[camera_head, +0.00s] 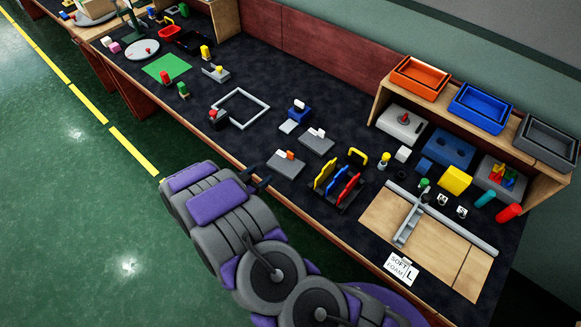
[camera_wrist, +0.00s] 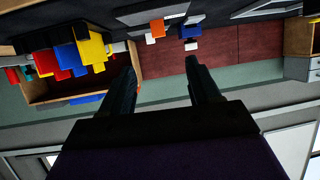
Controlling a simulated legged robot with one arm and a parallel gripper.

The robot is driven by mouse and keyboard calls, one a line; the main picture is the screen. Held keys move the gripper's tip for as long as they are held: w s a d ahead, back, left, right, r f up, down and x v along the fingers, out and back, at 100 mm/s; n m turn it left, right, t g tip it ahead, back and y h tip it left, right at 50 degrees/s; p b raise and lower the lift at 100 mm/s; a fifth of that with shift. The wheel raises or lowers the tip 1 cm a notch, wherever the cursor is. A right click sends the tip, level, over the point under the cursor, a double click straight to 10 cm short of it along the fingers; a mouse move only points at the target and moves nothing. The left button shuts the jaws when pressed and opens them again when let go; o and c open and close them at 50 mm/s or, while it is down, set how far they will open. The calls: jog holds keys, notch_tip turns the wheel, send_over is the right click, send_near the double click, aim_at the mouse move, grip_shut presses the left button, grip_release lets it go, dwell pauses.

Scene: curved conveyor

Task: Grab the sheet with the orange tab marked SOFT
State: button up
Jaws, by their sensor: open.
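A grey sheet (camera_head: 282,168) with an orange tab (camera_head: 290,155) and a small white piece beside it lies flat on the dark bench top. Any lettering on the tab is too small to read. The orange tab also shows in the wrist view (camera_wrist: 157,27), at the top beyond the fingers. A white card reading SOFT FOAM L (camera_head: 401,268) lies at the bench's front right. My gripper (camera_head: 258,180) is at the bench's front edge, to the lower left of the sheet and apart from it. In the wrist view my gripper (camera_wrist: 163,68) is open and empty.
Another grey sheet with a pale tab (camera_head: 317,143) lies just behind. A rack of yellow, red and blue plates (camera_head: 338,186) stands to the right. A grey square frame (camera_head: 241,108) lies to the left. A wooden shelf (camera_head: 469,122) with bins stands at the back right.

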jog(key=b, duration=0.2)
send_near(289, 154)
jog(key=shift+w+d+f, duration=0.2)
jog(key=shift+w+f, duration=0.2)
jog(key=shift+w, duration=0.1)
jog(key=shift+w+d+f, duration=0.2)
jog(key=shift+w+f, duration=0.2)
jog(key=shift+w, duration=0.05)
jog(key=shift+d+r+b+x, duration=0.15)
jog(key=shift+b+x, duration=0.1)
jog(key=shift+x, duration=0.75)
jog(key=shift+d+r+b+x, duration=0.1)
jog(key=shift+b+x, duration=0.1)
jog(key=shift+x, duration=0.85)
jog(key=shift+r+b+x, duration=0.15)
jog(key=shift+b+x, duration=0.1)
jog(key=shift+x, duration=0.75)
jog(key=shift+c, duration=0.3)
jog(key=c, duration=1.1)
